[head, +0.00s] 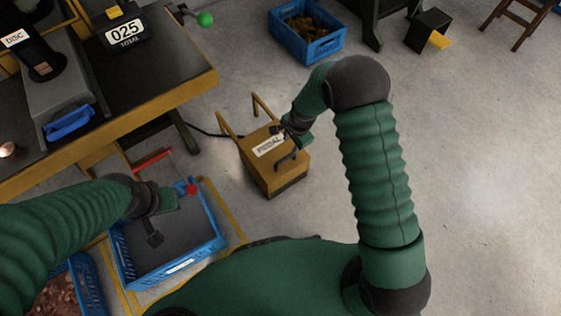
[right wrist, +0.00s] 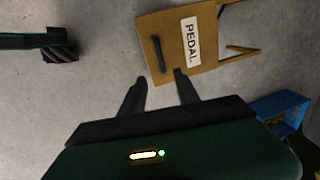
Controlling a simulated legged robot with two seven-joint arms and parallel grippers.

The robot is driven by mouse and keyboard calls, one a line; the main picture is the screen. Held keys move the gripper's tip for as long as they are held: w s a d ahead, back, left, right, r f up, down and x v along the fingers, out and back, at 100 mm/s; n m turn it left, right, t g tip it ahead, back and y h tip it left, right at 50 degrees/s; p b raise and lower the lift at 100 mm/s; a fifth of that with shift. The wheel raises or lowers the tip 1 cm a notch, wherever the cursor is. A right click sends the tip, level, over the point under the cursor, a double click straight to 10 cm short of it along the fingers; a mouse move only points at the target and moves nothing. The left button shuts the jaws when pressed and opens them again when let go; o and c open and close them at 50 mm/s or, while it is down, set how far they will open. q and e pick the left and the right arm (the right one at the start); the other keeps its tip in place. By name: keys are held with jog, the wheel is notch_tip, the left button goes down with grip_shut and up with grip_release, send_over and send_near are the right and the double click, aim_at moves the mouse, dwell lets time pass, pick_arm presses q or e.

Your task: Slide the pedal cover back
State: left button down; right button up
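The pedal cover (head: 288,178) is a yellow-brown box on the floor with a white PEDAL label (head: 268,146) and two bars rising behind it. In the right wrist view the cover (right wrist: 178,45) carries a short black handle (right wrist: 158,54). My right gripper (right wrist: 160,76) is open, with its two fingers apart and nothing between the tips; the handle lies just beyond them. In the head view the right gripper (head: 288,143) hangs over the cover and partly hides its top. My left gripper (head: 156,222) is over a blue crate; its finger opening is unclear.
A dark bench with a yellow edge (head: 120,127) is at upper left. A cable runs to the cover. Another blue crate (head: 328,48) is behind.

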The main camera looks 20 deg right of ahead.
jog(key=w+f+b, duration=0.1)
jog(key=f+b, duration=0.1)
jog(key=f, duration=0.3)
jog(key=w+f+b, duration=0.1)
jog(key=f+b, duration=0.2)
jog(key=f, duration=0.2)
jog(key=w+a+f+b, duration=0.1)
jog(key=f+b, duration=0.2)
jog(key=f, duration=0.2)
jog(key=shift+f, duration=0.35)
jog(key=shift+s, duration=0.1)
grip_shut()
dwell(0.3)
